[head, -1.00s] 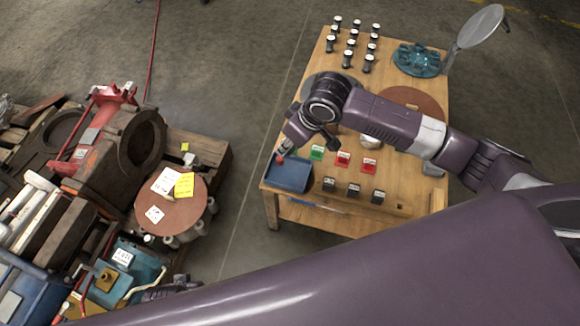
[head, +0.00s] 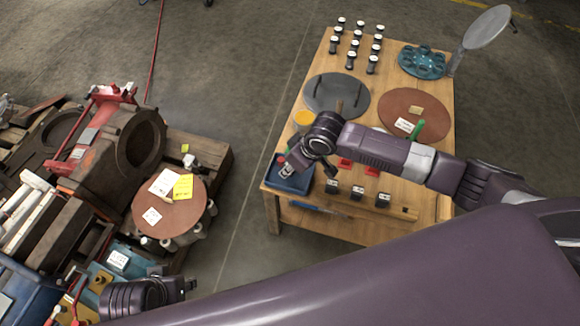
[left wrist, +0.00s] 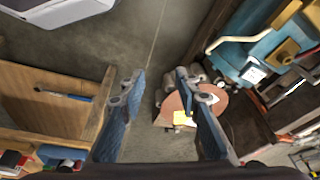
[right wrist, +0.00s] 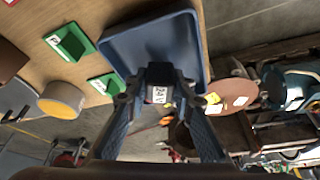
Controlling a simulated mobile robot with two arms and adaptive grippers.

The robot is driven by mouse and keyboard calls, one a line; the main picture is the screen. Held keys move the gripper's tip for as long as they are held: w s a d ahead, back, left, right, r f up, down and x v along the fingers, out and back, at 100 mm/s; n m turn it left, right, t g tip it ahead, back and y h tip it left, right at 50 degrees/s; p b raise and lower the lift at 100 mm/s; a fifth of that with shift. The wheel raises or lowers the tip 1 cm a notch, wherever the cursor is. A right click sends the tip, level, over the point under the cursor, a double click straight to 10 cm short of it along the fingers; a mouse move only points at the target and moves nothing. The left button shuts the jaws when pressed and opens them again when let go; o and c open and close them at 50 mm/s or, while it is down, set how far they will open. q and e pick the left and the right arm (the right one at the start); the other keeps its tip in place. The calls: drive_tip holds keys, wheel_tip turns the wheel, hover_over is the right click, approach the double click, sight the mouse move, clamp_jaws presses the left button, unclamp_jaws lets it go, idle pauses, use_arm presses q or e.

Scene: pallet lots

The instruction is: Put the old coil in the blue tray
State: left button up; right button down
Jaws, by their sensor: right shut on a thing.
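My right gripper (right wrist: 158,92) is shut on a small dark block-shaped coil (right wrist: 159,76) with a white label that seems to read 24V. In the right wrist view the coil is in front of the blue tray (right wrist: 150,40), overlapping its near edge; I cannot tell whether it touches the tray. In the head view the right gripper (head: 287,170) is at the blue tray (head: 298,185) on the table's left corner, and the coil is hard to make out. My left gripper (left wrist: 160,88) is open and empty; in the head view it shows at lower left (head: 190,285).
The wooden table (head: 310,215) also holds a grey disc (head: 335,92), a brown disc (head: 400,105), a teal round fixture (head: 422,62), a yellow-topped can (head: 303,118) and several black-and-white parts. A loaded pallet (head: 215,160) stands left, with clear floor between.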

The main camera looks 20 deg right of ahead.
drive_tip(key=c, duration=1.7)
unclamp_jaws()
drive_tip(key=shift+f, duration=0.1)
use_arm(q)
drive_tip(key=shift+f, duration=0.1)
use_arm(e)
drive_tip(key=shift+o, duration=0.2)
drive_tip(key=shift+r, duration=0.2)
drive_tip(key=shift+s+d+r, duration=0.1)
drive_tip(key=shift+r, duration=0.2)
use_arm(q)
wheel_tip(320, 180, down, 12)
drive_tip(key=s+p, duration=0.1)
drive_tip(key=p, duration=0.2)
drive_tip(key=shift+s+f+g+p, duration=0.15)
drive_tip(key=shift+s+g+p, duration=0.15)
use_arm(e)
drive_tip(key=v, duration=1.1)
drive_tip(key=shift+s, duration=0.15)
